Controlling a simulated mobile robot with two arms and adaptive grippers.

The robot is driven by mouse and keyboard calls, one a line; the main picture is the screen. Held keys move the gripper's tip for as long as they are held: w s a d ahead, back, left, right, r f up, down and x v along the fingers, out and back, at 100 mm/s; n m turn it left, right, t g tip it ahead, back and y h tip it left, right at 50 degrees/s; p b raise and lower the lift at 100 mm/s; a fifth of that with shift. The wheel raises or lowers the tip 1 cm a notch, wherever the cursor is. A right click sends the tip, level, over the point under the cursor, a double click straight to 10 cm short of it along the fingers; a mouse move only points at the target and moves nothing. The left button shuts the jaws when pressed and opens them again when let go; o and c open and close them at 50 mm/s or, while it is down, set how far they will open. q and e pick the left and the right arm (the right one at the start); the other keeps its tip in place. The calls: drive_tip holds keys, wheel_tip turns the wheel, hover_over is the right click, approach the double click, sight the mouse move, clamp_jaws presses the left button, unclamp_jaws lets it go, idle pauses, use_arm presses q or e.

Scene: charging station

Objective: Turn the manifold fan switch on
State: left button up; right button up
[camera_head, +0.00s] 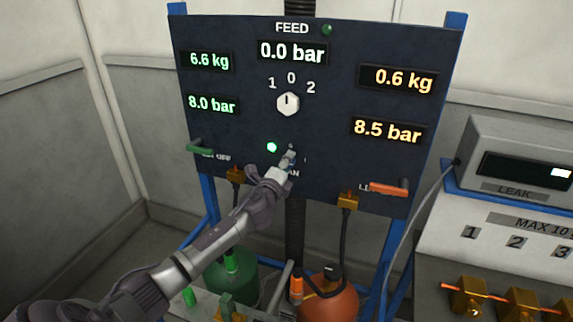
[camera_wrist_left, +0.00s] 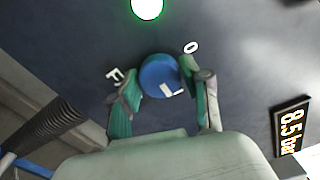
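The manifold fan switch is a round blue knob (camera_wrist_left: 160,74) with a white mark, low on the dark panel (camera_head: 240,75). In the left wrist view its mark sits at the lower right, away from the "0" label (camera_wrist_left: 190,47). My left gripper (camera_head: 287,160) reaches the panel there and hides most of the knob in the head view. In the left wrist view its two fingers (camera_wrist_left: 160,88) flank the knob closely and seem shut on it. A green lamp (camera_head: 272,147) beside the knob is lit. My right gripper is not in view.
Above is a white selector knob (camera_head: 288,104) marked 1, 0, 2. A green lever (camera_head: 200,147) is at the panel's left and an orange lever (camera_head: 388,188) at its right. A leak tester (camera_head: 520,160) stands at the right. Green (camera_head: 232,275) and orange (camera_head: 330,300) tanks are below.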

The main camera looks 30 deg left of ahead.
use_arm(q)
drive_tip(key=shift+o, duration=1.1)
drive_tip(key=v, duration=1.2)
drive_tip(key=shift+f, duration=0.1)
